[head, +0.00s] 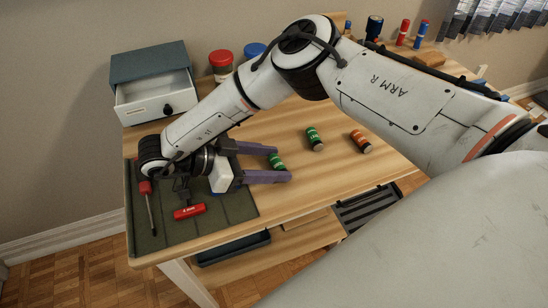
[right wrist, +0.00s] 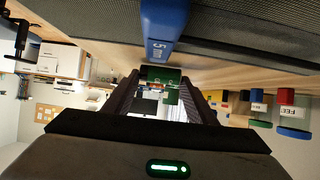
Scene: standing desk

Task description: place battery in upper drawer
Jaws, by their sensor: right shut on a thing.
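My right gripper (head: 282,166) has its purple fingers on either side of a green battery (head: 277,161), low over the desk. The battery also shows between the fingertips in the right wrist view (right wrist: 160,75). I cannot tell whether it still touches the desk. A second green battery (head: 314,138) and an orange battery (head: 360,141) lie to the right. A small blue-grey cabinet (head: 148,62) stands at the back left, with a white drawer (head: 150,112) pulled out; it has a dark knob. My left gripper is not in view.
A dark mat (head: 148,238) at the front left holds a screwdriver (head: 147,188) and a red-handled tool (head: 189,211). Jars with red (head: 221,58) and blue (head: 254,50) lids stand behind my right arm. The desk's front right is bare. A dark tray (head: 232,250) sits below.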

